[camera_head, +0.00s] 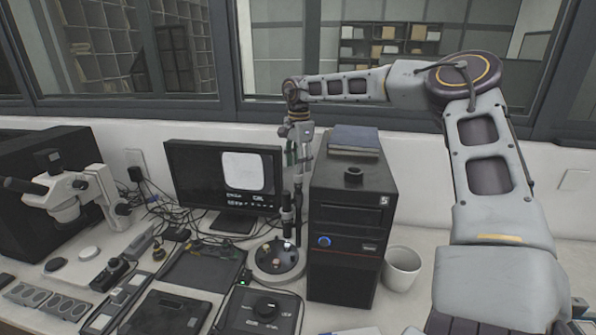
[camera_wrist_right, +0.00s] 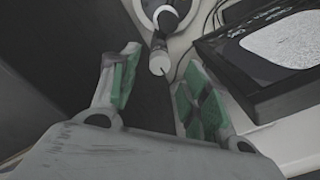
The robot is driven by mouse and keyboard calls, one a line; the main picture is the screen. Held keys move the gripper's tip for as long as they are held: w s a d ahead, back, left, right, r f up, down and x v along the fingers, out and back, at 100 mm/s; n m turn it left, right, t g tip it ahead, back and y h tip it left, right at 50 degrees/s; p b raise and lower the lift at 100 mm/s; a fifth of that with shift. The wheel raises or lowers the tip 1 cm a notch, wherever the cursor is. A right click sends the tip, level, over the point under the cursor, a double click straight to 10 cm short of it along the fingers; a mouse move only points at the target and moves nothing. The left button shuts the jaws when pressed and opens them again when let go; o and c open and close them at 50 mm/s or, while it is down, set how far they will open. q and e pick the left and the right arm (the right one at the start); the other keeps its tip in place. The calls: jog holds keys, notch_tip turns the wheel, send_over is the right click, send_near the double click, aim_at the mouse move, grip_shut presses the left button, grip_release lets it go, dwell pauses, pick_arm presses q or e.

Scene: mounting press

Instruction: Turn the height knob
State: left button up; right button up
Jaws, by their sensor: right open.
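A press-like stand with a round base (camera_head: 279,262) and a dark upright column (camera_head: 287,218) stands between the monitor and the computer tower. In the right wrist view, a short pale cylindrical part (camera_wrist_right: 159,62) sticks out from its dark column, above the round base (camera_wrist_right: 165,10). It may be the height knob; I cannot be sure. My right gripper (camera_head: 298,160) reaches in from the right and points down over the stand. In the wrist view its green-padded fingers (camera_wrist_right: 158,92) are apart, with nothing between them. The pale part lies beyond the fingertips, apparently untouched. My left gripper is out of sight.
The computer tower (camera_head: 345,235) is close on the right, with a blue book (camera_head: 355,138) on top. The monitor (camera_head: 205,180) is close on the left. A control box with a black knob (camera_head: 266,308) lies in front. A white cup (camera_head: 402,268) stands right of the tower.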

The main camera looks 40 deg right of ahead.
notch_tip(320, 180, up, 8)
dwell(0.5)
jog(key=shift+f, duration=0.1)
dwell(1.6)
